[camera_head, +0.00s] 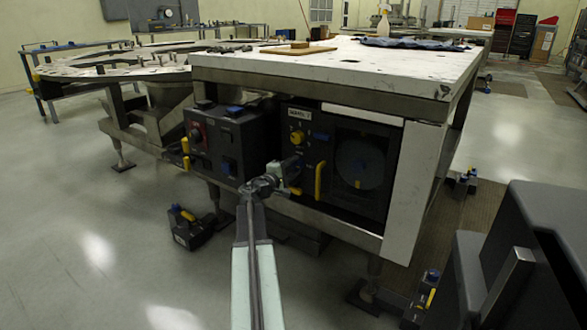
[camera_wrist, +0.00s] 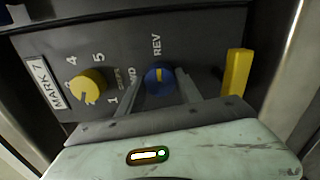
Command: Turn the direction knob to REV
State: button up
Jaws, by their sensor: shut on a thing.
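The direction knob (camera_wrist: 158,74) is round and blue with a yellow pointer mark, in the middle of the wrist view. REV (camera_wrist: 156,45) is printed just above it and FWD (camera_wrist: 132,78) to its left. The yellow mark looks to run up the picture, roughly toward REV; its exact angle is hard to tell. My gripper (camera_wrist: 165,83) is at the panel, its two fingers on either side of the blue knob and shut on it. In the head view my gripper (camera_head: 290,168) reaches the front panel and hides the knob.
A yellow numbered knob (camera_wrist: 87,86) is left of the blue knob, by the MARK 7 label (camera_wrist: 45,83). A yellow handle (camera_wrist: 236,72) stands out to the right. The white-topped table (camera_head: 400,68) overhangs the panel. Grey floor (camera_head: 90,200) is open at left.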

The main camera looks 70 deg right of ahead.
jog(key=shift+w, duration=0.15)
jog(key=o, duration=1.4)
jog(key=shift+c, duration=0.2)
jog(key=shift+a, duration=0.1)
jog(key=v, duration=0.7)
jog(key=shift+a, duration=0.3)
jog(key=shift+w, duration=0.1)
